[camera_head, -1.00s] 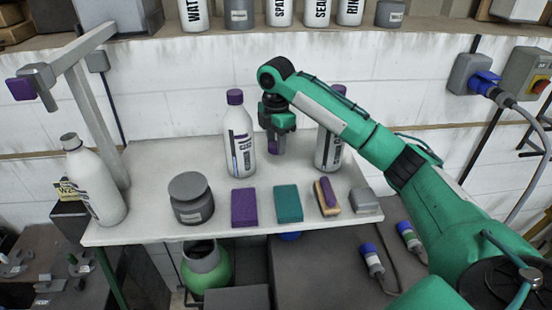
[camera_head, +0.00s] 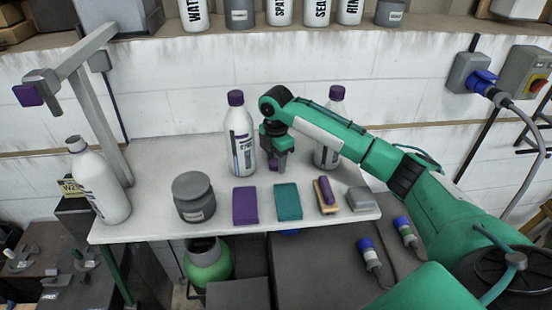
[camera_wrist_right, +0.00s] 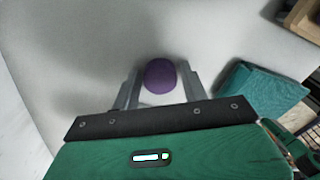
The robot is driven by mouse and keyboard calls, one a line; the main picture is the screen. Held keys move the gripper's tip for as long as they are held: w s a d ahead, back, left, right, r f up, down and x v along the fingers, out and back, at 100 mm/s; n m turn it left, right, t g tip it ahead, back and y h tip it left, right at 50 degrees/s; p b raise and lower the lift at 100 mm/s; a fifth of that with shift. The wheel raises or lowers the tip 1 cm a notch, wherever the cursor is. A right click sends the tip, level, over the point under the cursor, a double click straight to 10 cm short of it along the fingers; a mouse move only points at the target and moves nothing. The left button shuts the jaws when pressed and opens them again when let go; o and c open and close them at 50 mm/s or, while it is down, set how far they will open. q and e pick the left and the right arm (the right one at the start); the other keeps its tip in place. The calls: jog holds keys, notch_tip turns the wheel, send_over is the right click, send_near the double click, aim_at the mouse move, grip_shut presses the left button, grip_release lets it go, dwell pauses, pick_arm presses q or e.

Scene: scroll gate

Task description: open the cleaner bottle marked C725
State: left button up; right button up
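My right gripper (camera_head: 275,163) points down over the white shelf, between two white bottles, shut on a small purple cap. The cap (camera_wrist_right: 160,75) shows between its fingers in the right wrist view. One white bottle (camera_head: 240,142) with a purple cap stands just left of the gripper. Another purple-capped bottle (camera_head: 328,148) stands to the right, partly behind my arm. A third white bottle (camera_head: 98,185) at the shelf's left end shows a bare grey top with no purple cap. I cannot read C725 on any label. My left gripper is not in view.
On the shelf (camera_head: 150,225) stand a grey jar (camera_head: 194,200), a purple block (camera_head: 245,206), a teal sponge (camera_head: 287,202), a brush (camera_head: 326,197) and a grey block (camera_head: 361,198). A grey post with an arm (camera_head: 95,110) rises at left.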

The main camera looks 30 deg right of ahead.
aim_at(276, 161)
jog(key=shift+o, duration=0.9)
notch_tip(276, 161, up, 6)
jog(key=b, duration=0.4)
jog(key=shift+r, duration=0.15)
notch_tip(276, 161, up, 6)
jog(key=shift+b, duration=0.3)
